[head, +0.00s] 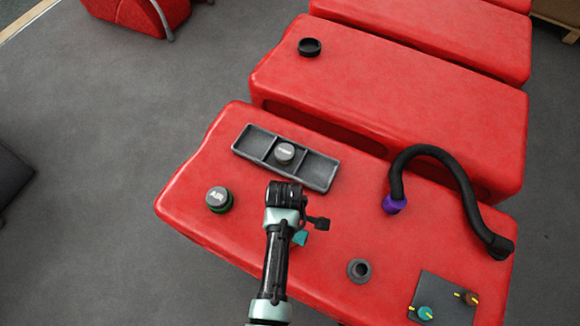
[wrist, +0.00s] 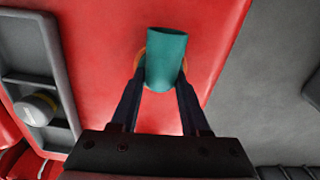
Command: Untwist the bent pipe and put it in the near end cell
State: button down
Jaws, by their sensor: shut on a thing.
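The bent pipe (wrist: 166,60) is teal and shows as a short tube between my fingers in the wrist view. An orange ring shows behind it. In the head view only a small teal part (head: 300,238) shows beside my wrist. My gripper (wrist: 163,75) is shut on the pipe, above the red tank top. I cannot tell whether the pipe touches a fitting below. The grey tray (head: 325,187) has three cells in a row and lies beyond my gripper. Its middle cell holds a grey round cap (head: 284,152); both end cells look empty.
A grey socket (head: 359,270), a black hose (head: 450,165) with a purple collar (head: 394,205), and a panel with knobs (head: 440,300) lie right. A black ring (head: 310,47) sits on the tank behind.

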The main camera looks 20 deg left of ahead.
jog(key=shift+s+d+f+n, duration=0.2)
jog(key=shift+f+n, duration=0.1)
jog(key=shift+n, duration=0.1)
jog(key=shift+n+p, duration=0.4)
jog(key=shift+n, duration=0.2)
